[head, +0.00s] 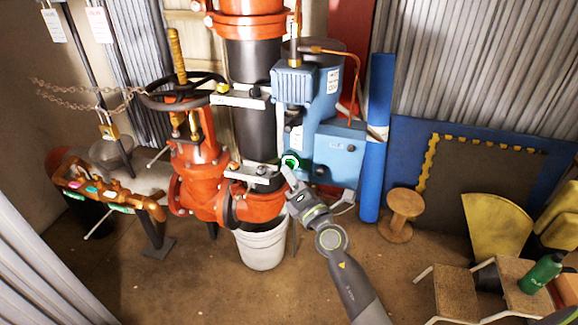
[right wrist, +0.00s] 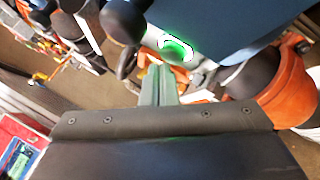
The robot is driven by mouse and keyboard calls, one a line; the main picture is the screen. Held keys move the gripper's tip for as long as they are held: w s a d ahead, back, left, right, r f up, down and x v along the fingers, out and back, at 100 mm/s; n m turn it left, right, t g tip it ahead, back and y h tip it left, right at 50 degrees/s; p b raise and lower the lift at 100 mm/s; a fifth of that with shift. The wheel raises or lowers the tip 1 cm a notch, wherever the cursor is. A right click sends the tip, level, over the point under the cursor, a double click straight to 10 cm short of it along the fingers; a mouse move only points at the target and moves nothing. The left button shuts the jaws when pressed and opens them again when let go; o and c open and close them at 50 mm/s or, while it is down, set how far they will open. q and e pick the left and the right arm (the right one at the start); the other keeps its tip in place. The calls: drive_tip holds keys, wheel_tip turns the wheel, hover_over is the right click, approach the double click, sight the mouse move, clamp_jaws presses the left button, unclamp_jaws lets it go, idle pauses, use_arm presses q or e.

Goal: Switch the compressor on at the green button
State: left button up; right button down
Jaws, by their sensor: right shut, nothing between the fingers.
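The blue compressor (head: 310,105) is mounted beside the black riser pipe at the centre of the head view. Its green button (head: 290,161) glows low on its left side, with a bright white ring around it. The button also glows in the right wrist view (right wrist: 176,49), on the blue housing. My right gripper (head: 287,172) is shut and empty, its tip just below the button in the head view. In the right wrist view its closed fingers (right wrist: 157,72) point up close to the button; I cannot tell whether they touch it. My left gripper is not in view.
A red valve with a black handwheel (head: 182,92) stands left of the compressor. A white bucket (head: 262,247) is below. The floor in front is mostly clear.

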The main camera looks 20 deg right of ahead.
drive_tip(key=shift+s+a+p, duration=0.1)
drive_tip(key=shift+s+a, duration=0.45)
drive_tip(key=shift+s, duration=0.25)
drive_tip(key=shift+s+a+p, duration=0.15)
drive_tip(key=shift+s+a, duration=0.4)
drive_tip(key=shift+s, duration=0.25)
drive_tip(key=shift+s+a+p, duration=0.1)
drive_tip(key=shift+s+a, duration=0.45)
drive_tip(key=shift+s, duration=0.25)
